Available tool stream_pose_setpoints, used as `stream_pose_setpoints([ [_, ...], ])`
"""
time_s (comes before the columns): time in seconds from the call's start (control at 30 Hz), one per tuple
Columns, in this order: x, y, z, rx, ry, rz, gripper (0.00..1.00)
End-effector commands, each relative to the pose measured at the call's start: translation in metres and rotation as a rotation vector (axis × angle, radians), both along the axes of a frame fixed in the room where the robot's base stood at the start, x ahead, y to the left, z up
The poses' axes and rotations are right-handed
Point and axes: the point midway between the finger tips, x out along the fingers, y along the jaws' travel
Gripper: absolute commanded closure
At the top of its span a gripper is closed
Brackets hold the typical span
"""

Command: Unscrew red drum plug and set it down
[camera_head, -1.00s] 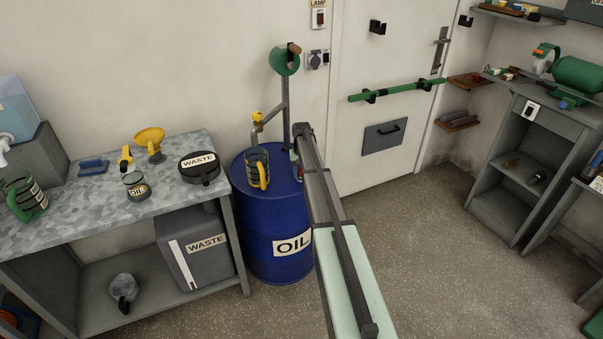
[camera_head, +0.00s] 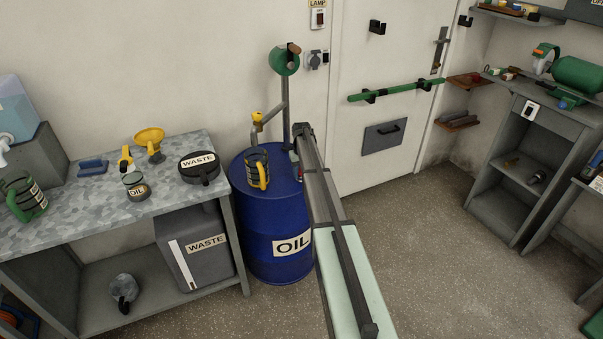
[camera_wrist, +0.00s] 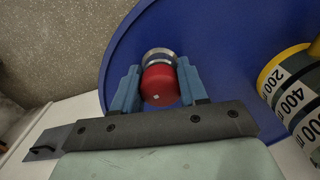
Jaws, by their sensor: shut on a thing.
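The red drum plug (camera_wrist: 160,86) shows in the wrist view between the two blue-grey fingers of my gripper (camera_wrist: 157,88), which is shut on it. A metal ring (camera_wrist: 158,54) shows just beyond the plug, against the blue drum top (camera_wrist: 215,38). I cannot tell whether the plug is still seated in the ring. In the head view the blue oil drum (camera_head: 262,225) stands right of the bench, and my arm reaches over its right side. There the arm hides most of the plug and gripper.
A measuring jug (camera_head: 253,167) with a yellow handle stands on the drum; it also shows in the wrist view (camera_wrist: 297,95). A pump pipe with a green crank wheel (camera_head: 284,60) rises behind. The bench (camera_head: 60,205) on the left holds a waste pan (camera_head: 200,163) and funnel.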

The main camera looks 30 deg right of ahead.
Motion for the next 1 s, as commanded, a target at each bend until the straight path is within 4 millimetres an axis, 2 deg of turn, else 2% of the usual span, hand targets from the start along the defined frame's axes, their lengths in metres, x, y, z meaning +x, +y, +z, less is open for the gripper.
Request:
stream_pose_setpoints([
  [0.23, -0.0032, 0.0012, -0.0007, 0.004, 0.007, 0.129, 0.74],
  [0.57, -0.0032, 0.0010, -0.0007, 0.003, 0.007, 0.151, 0.74],
  [0.8, -0.0032, 0.0004, -0.0006, 0.004, 0.007, 0.279, 0.74],
  [1.0, -0.0032, 0.0003, -0.0005, 0.004, 0.007, 0.296, 0.74],
])
